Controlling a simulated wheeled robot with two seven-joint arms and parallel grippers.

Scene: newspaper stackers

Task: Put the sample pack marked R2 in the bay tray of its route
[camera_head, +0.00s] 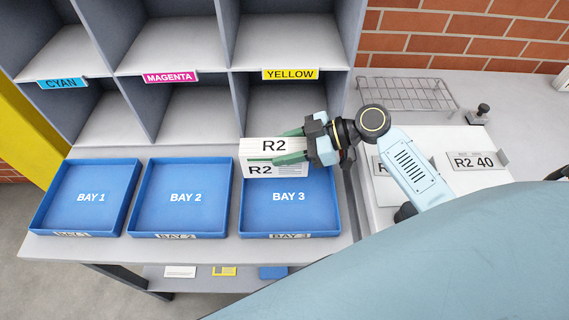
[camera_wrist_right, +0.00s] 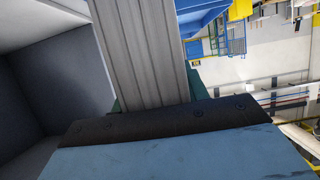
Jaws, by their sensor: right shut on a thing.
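The sample pack marked R2 (camera_head: 259,170) is a white block with R2 on its top and front faces. My right gripper (camera_head: 289,147) is shut on it, with green fingers on the pack. The pack is over the back part of the blue BAY 3 tray (camera_head: 290,214); its height above the tray is hard to tell. In the right wrist view the pack (camera_wrist_right: 140,50) shows as a pale ribbed block between the fingers. The blue BAY 1 tray (camera_head: 88,217) and BAY 2 tray (camera_head: 178,217) stand to the left, both empty. My left gripper is not in view.
Behind the trays stand grey cubbies labelled CYAN (camera_head: 62,83), MAGENTA (camera_head: 170,77) and YELLOW (camera_head: 290,73). At right are a wire rack (camera_head: 405,93), a card reading R2 40 (camera_head: 474,161) and a partly hidden card beside my arm. Small coloured cards lie on a lower shelf.

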